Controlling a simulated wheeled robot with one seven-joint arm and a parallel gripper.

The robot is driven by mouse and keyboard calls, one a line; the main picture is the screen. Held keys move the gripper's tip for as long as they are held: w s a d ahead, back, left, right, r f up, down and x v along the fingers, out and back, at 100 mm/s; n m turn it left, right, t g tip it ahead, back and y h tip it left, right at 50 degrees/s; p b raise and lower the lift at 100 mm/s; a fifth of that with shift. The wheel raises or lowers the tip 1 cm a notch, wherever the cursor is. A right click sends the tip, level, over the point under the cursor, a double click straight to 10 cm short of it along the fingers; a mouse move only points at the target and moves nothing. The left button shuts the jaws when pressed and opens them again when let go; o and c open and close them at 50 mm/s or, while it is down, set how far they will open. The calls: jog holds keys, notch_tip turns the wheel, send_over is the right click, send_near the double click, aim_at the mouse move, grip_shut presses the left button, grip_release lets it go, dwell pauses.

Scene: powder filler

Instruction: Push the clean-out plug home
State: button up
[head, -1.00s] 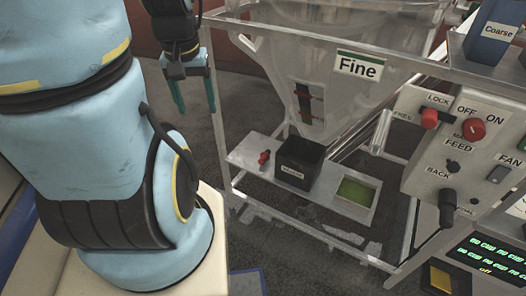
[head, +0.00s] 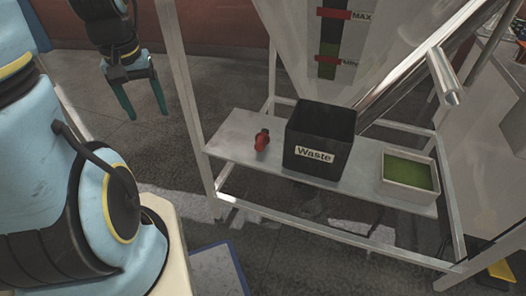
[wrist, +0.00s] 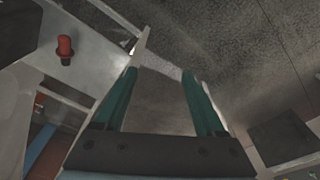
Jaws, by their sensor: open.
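A small red plug-like piece with a dark part (head: 262,140) is on the left part of the grey shelf, left of the waste box. I take it for the clean-out plug. It also shows at the upper left of the wrist view (wrist: 65,48), seeming to stand up from the shelf. The hole it belongs to cannot be made out. My gripper (head: 149,115) is open and empty, left of the frame post, with its green fingers pointing down, apart from the plug. In the wrist view my gripper (wrist: 158,72) has only floor and a frame edge between its fingers.
A black Waste box (head: 320,130) stands mid-shelf (head: 232,142). A pale tray with green contents (head: 408,172) is at the shelf's right. The clear hopper (head: 300,55) hangs above. A white frame post (head: 186,110) stands between my gripper and the shelf. A metal tube (head: 443,75) is at upper right.

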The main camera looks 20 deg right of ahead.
jog(key=w+d+f+m+b, duration=0.1)
jog(key=w+d+f+b, duration=0.1)
jog(key=d+f, duration=0.35)
jog(key=m+g+b, duration=0.1)
jog(key=m, duration=0.3)
send_over(260, 140)
jog(key=f, duration=0.9)
jog(key=shift+a+f, duration=0.25)
jog(key=f, duration=0.1)
jog(key=f+b, duration=0.1)
jog(key=f, duration=0.1)
jog(key=f+b, duration=0.1)
jog(key=f, duration=0.1)
jog(key=shift+d+f, duration=0.1)
jog(key=shift+d, duration=0.2)
jog(key=shift+c, duration=0.4)
grip_shut()
